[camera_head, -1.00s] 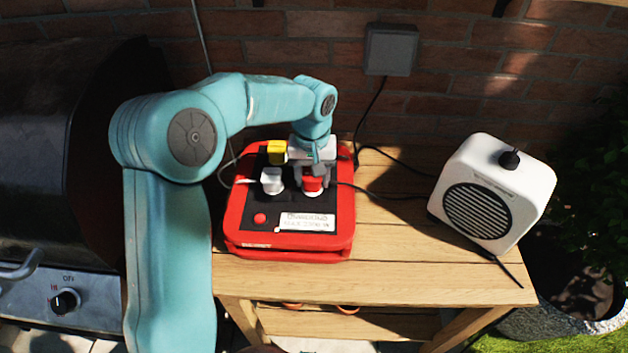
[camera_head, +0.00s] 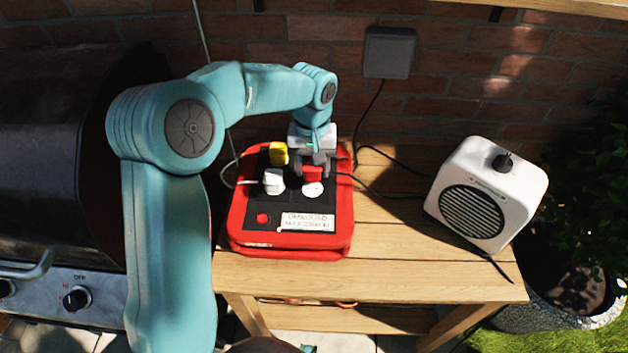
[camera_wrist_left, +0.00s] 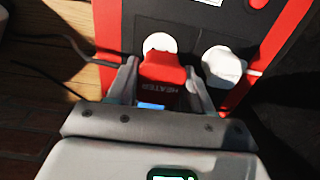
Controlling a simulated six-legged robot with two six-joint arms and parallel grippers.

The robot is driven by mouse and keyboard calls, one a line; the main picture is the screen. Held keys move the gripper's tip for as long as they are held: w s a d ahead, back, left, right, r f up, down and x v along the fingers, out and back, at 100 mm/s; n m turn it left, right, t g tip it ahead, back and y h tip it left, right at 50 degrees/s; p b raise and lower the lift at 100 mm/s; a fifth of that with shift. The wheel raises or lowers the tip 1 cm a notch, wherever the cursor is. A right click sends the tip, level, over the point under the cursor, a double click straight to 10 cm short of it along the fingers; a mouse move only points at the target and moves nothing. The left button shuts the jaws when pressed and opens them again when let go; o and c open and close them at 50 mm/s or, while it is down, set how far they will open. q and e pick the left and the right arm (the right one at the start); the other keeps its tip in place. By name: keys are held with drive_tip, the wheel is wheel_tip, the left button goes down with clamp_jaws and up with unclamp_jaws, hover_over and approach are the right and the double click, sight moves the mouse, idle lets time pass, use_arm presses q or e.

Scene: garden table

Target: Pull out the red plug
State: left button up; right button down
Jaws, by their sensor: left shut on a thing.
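The red plug (camera_head: 313,174) is between the fingers of my left gripper (camera_head: 312,163), which is shut on it. In the left wrist view the red plug (camera_wrist_left: 162,70) reads "HEATER" and my left gripper's fingers (camera_wrist_left: 161,84) clasp its sides. The plug is raised off the box; a round white socket (camera_head: 313,189) shows bare just in front of it, and this socket also shows in the wrist view (camera_wrist_left: 160,43). The red power box (camera_head: 343,237) with a black top sits on the wooden table. My right gripper is not in view.
A white plug (camera_head: 273,181) and a yellow plug (camera_head: 278,153) sit in the box, close to my gripper. Black cables run to the right. A white heater (camera_head: 487,193) stands on the wooden table (camera_head: 385,270); a grill (camera_head: 60,170) is at left.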

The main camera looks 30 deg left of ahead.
use_arm(q)
drive_tip(key=shift+r+p, duration=0.35)
drive_tip(key=shift+r, duration=0.25)
